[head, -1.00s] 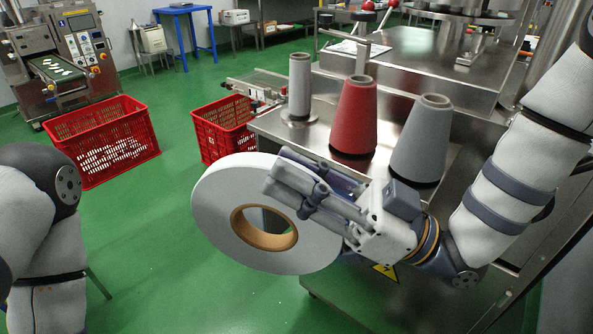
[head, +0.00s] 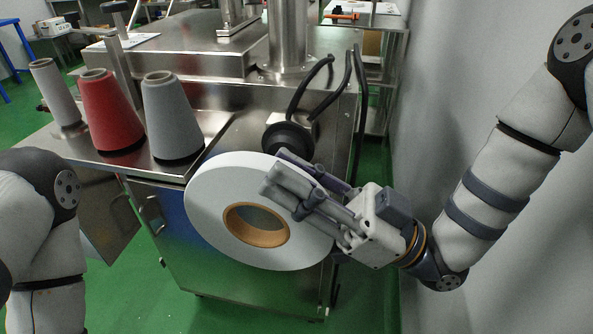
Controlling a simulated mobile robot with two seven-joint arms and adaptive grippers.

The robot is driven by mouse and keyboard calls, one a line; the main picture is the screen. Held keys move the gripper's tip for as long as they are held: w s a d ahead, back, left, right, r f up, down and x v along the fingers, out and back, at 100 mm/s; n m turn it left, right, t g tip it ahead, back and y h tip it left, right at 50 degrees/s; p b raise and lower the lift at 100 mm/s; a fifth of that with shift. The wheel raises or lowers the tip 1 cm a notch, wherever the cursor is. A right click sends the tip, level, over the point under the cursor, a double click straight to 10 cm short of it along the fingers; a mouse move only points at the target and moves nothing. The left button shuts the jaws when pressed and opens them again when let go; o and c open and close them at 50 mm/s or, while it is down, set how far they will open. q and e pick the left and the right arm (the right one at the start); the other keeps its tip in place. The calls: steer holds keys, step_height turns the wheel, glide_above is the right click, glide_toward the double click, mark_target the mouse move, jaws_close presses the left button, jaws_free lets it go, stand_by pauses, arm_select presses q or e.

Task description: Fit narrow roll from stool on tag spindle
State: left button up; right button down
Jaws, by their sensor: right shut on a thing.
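My right gripper (head: 275,172) is shut on the white roll (head: 215,222), which has a brown cardboard core (head: 240,232). It grips the roll's upper right part, with fingers over the front face. The roll is held in the air, tilted, in front of the steel machine. A dark round hub (head: 287,137) shows just above and behind the roll; I cannot tell whether it is part of the tag spindle. No stool is in view. My left arm is at the left edge, but its gripper is out of frame.
The steel machine cabinet (head: 180,240) stands behind the roll. A grey cone (head: 172,115), a red cone (head: 108,110) and a narrower grey spool (head: 55,90) stand on its top. Black cables (head: 356,110) hang at its right end. A plain wall (head: 440,80) is at the right.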

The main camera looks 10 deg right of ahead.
arm_select(q)
steer(key=shift+a, duration=0.15)
arm_select(e)
steer(key=shift+a, duration=0.25)
steer(key=shift+r, duration=0.15)
arm_select(q)
steer(key=shift+s+f+b, duration=0.35)
steer(key=shift+s+f, duration=0.15)
steer(key=shift+s, duration=0.05)
arm_select(e)
steer(key=w, duration=0.2)
steer(key=w+d, duration=0.2)
steer(key=w, duration=0.1)
steer(key=shift+w, duration=0.3)
arm_select(q)
steer(key=shift+w+r, duration=0.35)
steer(key=shift+w, duration=0.05)
stand_by(0.5)
steer(key=shift+s+f, duration=0.1)
steer(key=shift+s, duration=0.05)
arm_select(e)
steer(key=shift+w, duration=0.15)
